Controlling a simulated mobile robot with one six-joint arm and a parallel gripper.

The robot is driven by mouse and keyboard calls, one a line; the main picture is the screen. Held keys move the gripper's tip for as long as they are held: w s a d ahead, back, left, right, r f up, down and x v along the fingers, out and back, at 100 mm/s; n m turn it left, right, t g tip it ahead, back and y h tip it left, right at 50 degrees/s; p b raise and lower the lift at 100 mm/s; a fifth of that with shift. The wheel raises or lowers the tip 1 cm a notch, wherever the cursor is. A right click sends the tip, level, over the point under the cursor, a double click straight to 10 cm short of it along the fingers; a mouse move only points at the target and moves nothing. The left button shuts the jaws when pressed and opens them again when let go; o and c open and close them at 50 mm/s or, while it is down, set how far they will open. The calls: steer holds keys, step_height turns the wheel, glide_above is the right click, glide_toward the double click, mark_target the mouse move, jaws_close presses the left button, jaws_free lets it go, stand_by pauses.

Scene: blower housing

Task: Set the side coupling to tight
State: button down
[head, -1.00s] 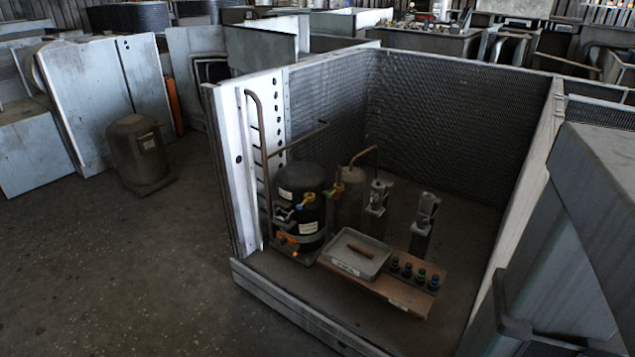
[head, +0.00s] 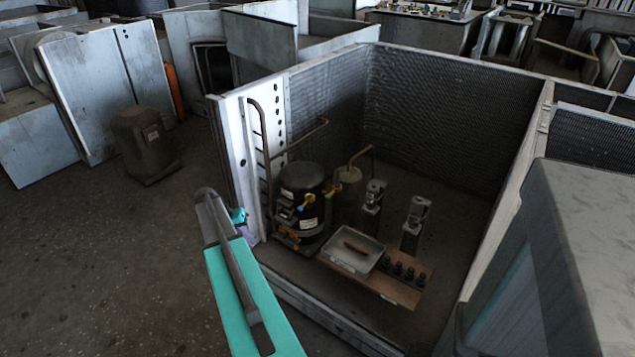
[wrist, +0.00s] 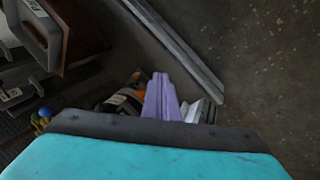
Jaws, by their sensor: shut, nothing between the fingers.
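The black compressor tank (head: 301,180) stands inside the open metal housing. It carries a yellow-handled fitting (head: 304,203) on its front and an orange fitting (head: 291,233) low on its side. I cannot tell for sure which is the side coupling, or how it is set. My gripper (head: 249,238) is left of the tank, by the white panel's foot, apart from the fittings in the picture. In the wrist view its purple fingers (wrist: 162,98) are shut and empty. An orange part (wrist: 138,78) shows just left of them, partly hidden.
A grey tray (head: 345,262) holding a brown rod sits on a brown board (head: 400,292) with several dark caps. The white perforated panel (head: 235,150) and the housing's low front sill (head: 320,322) edge the space. Open floor (head: 110,260) lies left.

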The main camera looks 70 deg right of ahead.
mark_target(330, 194)
steer(key=s+d+r+m+p, duration=0.2)
steer(key=s+d+r, duration=0.3)
steer(key=d+r, duration=0.5)
steer(key=s+d+r+m+g+p, duration=0.1)
steer(key=s+d+r+m+p, duration=0.2)
steer(key=d+r, duration=0.7)
steer(key=shift+s+r+h, duration=0.15)
steer(key=shift+s+h, duration=0.25)
steer(key=shift+s, duration=0.7)
steer(key=x, duration=0.9)
steer(key=shift+s+f+p, duration=0.15)
steer(key=shift+f+p, duration=0.1)
steer(key=shift+p, duration=0.05)
steer(key=shift+s+a+f+p, duration=0.15)
steer(key=shift+s+f, duration=0.15)
steer(key=shift+s, duration=0.75)
steer(key=shift+s+d+f+p, duration=0.15)
steer(key=shift+s+f, duration=0.1)
steer(key=shift+s, duration=0.8)
steer(key=shift+w+a, duration=0.15)
steer(key=shift+a, duration=0.15)
